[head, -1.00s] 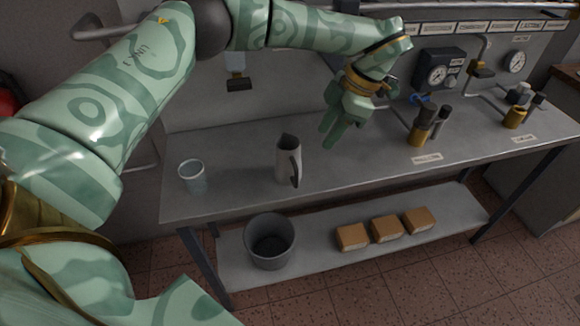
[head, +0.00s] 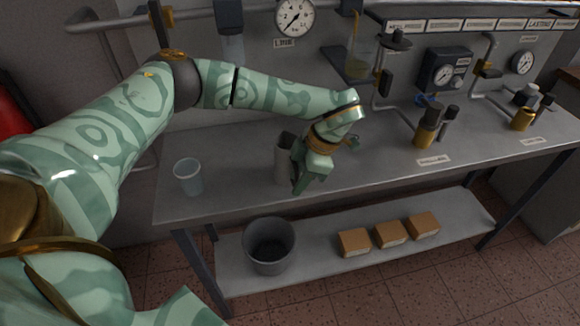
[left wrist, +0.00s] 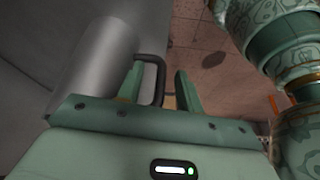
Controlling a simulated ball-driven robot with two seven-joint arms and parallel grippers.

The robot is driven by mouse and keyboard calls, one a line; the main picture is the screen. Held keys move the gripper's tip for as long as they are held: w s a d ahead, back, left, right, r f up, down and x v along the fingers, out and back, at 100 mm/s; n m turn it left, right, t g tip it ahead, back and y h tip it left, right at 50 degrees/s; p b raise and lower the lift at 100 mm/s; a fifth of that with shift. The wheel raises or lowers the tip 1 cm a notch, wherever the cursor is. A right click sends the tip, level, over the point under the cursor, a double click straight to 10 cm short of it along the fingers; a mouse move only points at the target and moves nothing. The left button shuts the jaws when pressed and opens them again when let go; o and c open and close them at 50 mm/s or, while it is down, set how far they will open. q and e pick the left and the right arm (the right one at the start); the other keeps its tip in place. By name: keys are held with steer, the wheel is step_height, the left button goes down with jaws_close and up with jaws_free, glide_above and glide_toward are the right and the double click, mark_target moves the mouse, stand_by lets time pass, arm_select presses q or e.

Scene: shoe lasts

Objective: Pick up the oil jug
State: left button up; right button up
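The oil jug (head: 281,160), a grey metal jug with a dark handle, stands upright on the bench. My left gripper (head: 300,184) is at its right side and covers its handle in the head view. In the left wrist view the jug's body (left wrist: 97,68) is at the left. The dark handle (left wrist: 160,68) passes between the two green fingers of my left gripper (left wrist: 157,82). The fingers are apart, with a gap on the right side of the handle; I cannot tell whether the left finger touches it. My right gripper is not in view.
A clear cup (head: 188,178) stands left of the jug on the grey bench (head: 235,197). Brass-based tools (head: 427,128) stand to the right. Pipes and gauges (head: 294,17) line the back. A bucket (head: 269,246) and cardboard boxes (head: 389,235) sit on the lower shelf.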

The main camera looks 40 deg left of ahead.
arm_select(q)
steer(key=shift+r, duration=0.1)
jaws_close()
steer(key=shift+r, duration=0.1)
steer(key=shift+r+p, duration=0.4)
steer(key=shift+r, duration=0.4)
steer(key=d+r+p, duration=0.2)
steer(key=d+r, duration=0.9)
steer(key=d, duration=0.3)
steer(key=shift+w+p, duration=0.35)
steer(key=shift+r, duration=0.1)
